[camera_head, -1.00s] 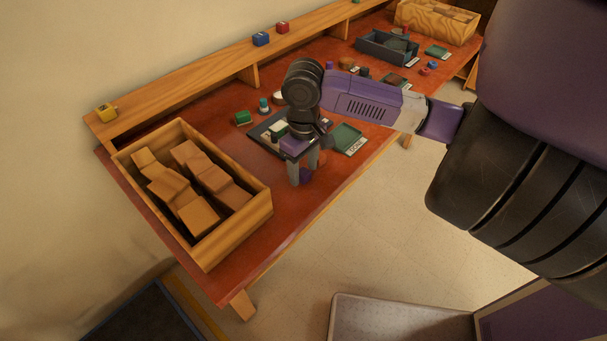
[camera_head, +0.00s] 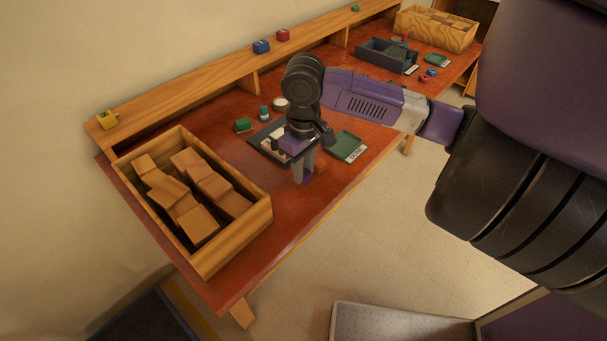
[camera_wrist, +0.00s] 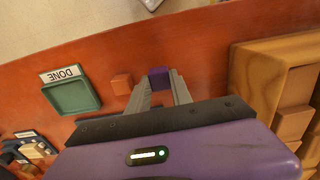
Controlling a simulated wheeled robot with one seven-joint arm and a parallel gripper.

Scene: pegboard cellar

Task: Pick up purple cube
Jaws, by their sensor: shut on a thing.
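The purple cube (camera_wrist: 159,79) is between the two fingertips of my gripper (camera_wrist: 160,84) in the wrist view, and the fingers are shut on it. In the head view my gripper (camera_head: 304,180) points down over the red-brown table, near its front edge. Only a little purple (camera_head: 307,178) shows between the fingers there. I cannot tell whether the cube is touching the table.
An orange cube (camera_wrist: 122,84) lies close beside the gripper. A green tray (camera_head: 345,146) labelled DONE is to its right. A wooden crate of brown blocks (camera_head: 262,217) stands at the left. A dark tray (camera_head: 260,143) is partly hidden behind the gripper.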

